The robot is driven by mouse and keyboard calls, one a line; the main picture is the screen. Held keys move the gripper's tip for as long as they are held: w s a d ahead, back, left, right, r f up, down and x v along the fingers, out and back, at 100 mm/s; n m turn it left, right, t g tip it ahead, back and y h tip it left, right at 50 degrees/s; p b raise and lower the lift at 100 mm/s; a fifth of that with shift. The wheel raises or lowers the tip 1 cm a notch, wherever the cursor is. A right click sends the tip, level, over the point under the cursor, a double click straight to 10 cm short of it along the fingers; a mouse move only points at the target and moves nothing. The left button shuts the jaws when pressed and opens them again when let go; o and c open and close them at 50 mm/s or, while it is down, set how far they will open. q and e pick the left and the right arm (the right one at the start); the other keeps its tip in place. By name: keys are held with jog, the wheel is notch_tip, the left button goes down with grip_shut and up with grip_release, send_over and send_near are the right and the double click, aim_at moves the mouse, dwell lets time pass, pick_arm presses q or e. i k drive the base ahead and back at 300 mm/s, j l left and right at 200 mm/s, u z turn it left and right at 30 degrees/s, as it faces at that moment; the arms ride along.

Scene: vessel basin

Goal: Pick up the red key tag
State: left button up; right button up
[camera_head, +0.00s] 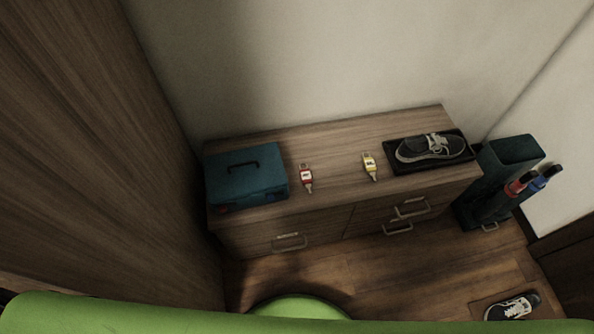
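The red key tag (306,177) lies on top of the wooden cabinet (328,153), near its front edge and just right of the teal box. It has a white label, and a key shows at its lower end. A yellow key tag (370,166) lies to its right on the same top, with a clear gap between the two. Neither of my grippers is in view. Nothing covers the red tag.
A teal box (246,176) with a dark handle stands at the cabinet's left end. A dark sneaker (430,148) sits on a black tray (398,168) at the right end. A dark teal bin (514,152) with umbrellas stands right of the cabinet. Another shoe (512,308) is on the floor. A tall wooden panel (90,150) rises at left.

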aim_at(306, 176)
jog(key=i+l, duration=0.1)
jog(key=l, duration=0.45)
jog(key=i+l+u, duration=0.15)
jog(key=l, duration=0.9)
jog(key=u, duration=1.55)
jog(key=l, duration=0.1)
